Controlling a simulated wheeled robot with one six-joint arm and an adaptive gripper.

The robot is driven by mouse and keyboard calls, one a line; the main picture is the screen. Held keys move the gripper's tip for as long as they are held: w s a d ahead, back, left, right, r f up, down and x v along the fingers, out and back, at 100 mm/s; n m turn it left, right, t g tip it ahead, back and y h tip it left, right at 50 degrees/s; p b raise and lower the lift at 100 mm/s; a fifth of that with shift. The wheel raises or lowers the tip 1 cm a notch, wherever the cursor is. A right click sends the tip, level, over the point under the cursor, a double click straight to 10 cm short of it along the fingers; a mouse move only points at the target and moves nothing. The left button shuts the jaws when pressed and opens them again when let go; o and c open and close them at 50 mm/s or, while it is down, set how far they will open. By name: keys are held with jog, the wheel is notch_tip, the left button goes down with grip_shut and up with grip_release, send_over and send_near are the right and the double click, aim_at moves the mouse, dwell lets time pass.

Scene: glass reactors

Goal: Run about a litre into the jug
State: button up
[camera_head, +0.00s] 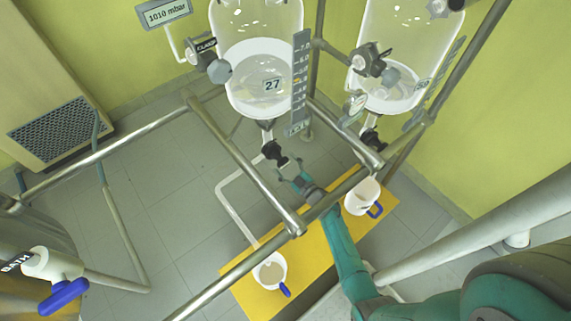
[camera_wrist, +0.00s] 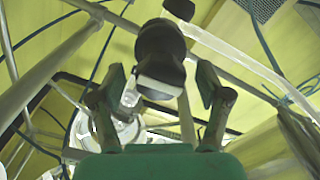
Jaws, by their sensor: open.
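In the head view a glass reactor vessel (camera_head: 268,93) marked 27, with a level scale (camera_head: 299,80), holds pale liquid. A black valve handle (camera_head: 272,151) sits under it. My gripper (camera_head: 287,170) is open just below and right of that handle. In the wrist view the black handle (camera_wrist: 160,55) stands between my open fingers, with a gap on each side. A white jug (camera_head: 270,271) with a blue handle stands on the yellow platform (camera_head: 310,262); its inside looks beige. A second white jug (camera_head: 363,196) with a blue handle stands further right. A white pipe (camera_head: 231,208) leads towards the first jug.
A second glass vessel (camera_head: 397,55) with its own lower valve (camera_head: 371,140) hangs at the right. Metal frame rails (camera_head: 240,160) cross near my arm. A tap marked BATH (camera_head: 45,265) is at the lower left. Grey tiled floor (camera_head: 165,190) is clear at the left.

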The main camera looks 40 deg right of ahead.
jog(key=s, duration=1.1)
jog(key=shift+s, duration=0.4)
